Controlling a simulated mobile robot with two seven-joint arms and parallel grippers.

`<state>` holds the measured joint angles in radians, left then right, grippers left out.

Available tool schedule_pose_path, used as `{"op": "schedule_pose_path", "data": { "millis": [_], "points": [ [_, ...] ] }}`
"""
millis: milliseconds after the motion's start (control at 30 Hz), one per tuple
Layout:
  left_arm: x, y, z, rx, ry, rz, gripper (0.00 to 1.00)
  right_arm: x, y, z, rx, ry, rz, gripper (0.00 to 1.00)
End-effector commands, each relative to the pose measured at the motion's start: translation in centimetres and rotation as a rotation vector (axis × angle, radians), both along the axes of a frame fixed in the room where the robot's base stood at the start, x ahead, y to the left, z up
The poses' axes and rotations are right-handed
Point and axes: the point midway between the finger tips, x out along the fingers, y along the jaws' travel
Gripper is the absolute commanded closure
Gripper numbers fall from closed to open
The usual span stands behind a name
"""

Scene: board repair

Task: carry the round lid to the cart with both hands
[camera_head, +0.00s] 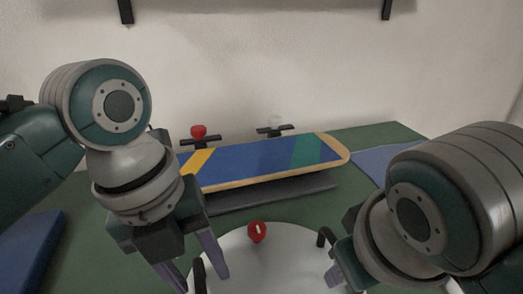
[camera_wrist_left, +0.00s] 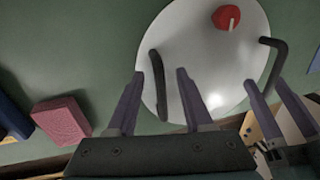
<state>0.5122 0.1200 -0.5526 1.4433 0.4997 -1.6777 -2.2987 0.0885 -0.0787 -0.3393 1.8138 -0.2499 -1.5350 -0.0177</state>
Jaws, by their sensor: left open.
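The round white lid (camera_head: 275,262) lies low in front of me, partly cut off by the bottom edge; it also shows in the left wrist view (camera_wrist_left: 205,60). It has a dark handle on each side. My left gripper (camera_head: 197,268) is open, its fingers on either side of the left handle (camera_wrist_left: 158,85) without closing on it. My right gripper (camera_wrist_left: 264,84) looks open, with its fingertips around the lower end of the right handle (camera_wrist_left: 276,62). In the head view the right gripper is largely hidden by its own arm. The cart cannot be made out.
A small red piece (camera_head: 257,231) sits on the lid's far part. Behind the lid, a blue, yellow and teal skateboard deck (camera_head: 260,163) rests on a grey support. Skateboard trucks (camera_head: 199,138) stand behind it on the green table (camera_head: 385,134). A pink block (camera_wrist_left: 60,120) lies left.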

Motion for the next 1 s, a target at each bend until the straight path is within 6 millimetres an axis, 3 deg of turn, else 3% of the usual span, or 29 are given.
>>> {"op": "schedule_pose_path", "data": {
  "millis": [400, 867, 1000],
  "points": [
    [0.01, -0.17, -0.84, 0.0, 0.0, 0.0, 0.49, 0.38, -0.08, -0.76, 0.001, -0.002, -0.001, 0.49],
    [0.02, -0.15, -0.82, 0.0, 0.0, 0.0, 1.0, 0.36, -0.07, -0.74, 0.001, -0.001, -0.001, 1.0],
    [0.02, -0.15, -0.82, 0.0, 0.0, 0.0, 1.0, 0.36, -0.07, -0.74, 0.001, -0.001, -0.001, 1.0]
  ]
}}
